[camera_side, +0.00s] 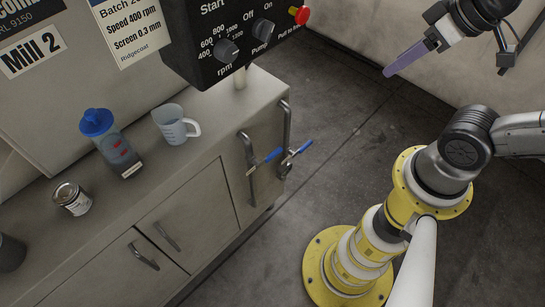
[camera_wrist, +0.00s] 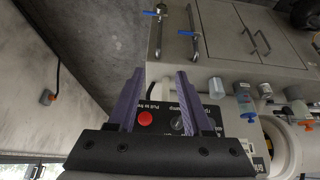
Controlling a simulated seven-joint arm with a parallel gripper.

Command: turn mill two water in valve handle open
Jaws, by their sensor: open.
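Two metal pipes on the end of the grey cabinet each carry a valve with a blue-gripped lever. The left valve handle (camera_side: 273,155) and the right valve handle (camera_side: 304,147) both slant across their pipes in the side view. Both handles also show at the top of the wrist view, one at the left (camera_wrist: 150,13) and one lower right (camera_wrist: 186,33). No readable label tells which is water in. My gripper (camera_side: 388,72) has purple fingers and is at the upper right, well apart from both valves. In the wrist view my gripper (camera_wrist: 160,72) is open and empty.
The Mill 2 control box (camera_side: 235,35) with knobs and a red button (camera_side: 299,15) overhangs the cabinet (camera_side: 205,205). A blue-capped bottle (camera_side: 112,145), a jug (camera_side: 173,125) and a can (camera_side: 72,198) stand on top. The floor (camera_side: 335,100) beside the valves is clear.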

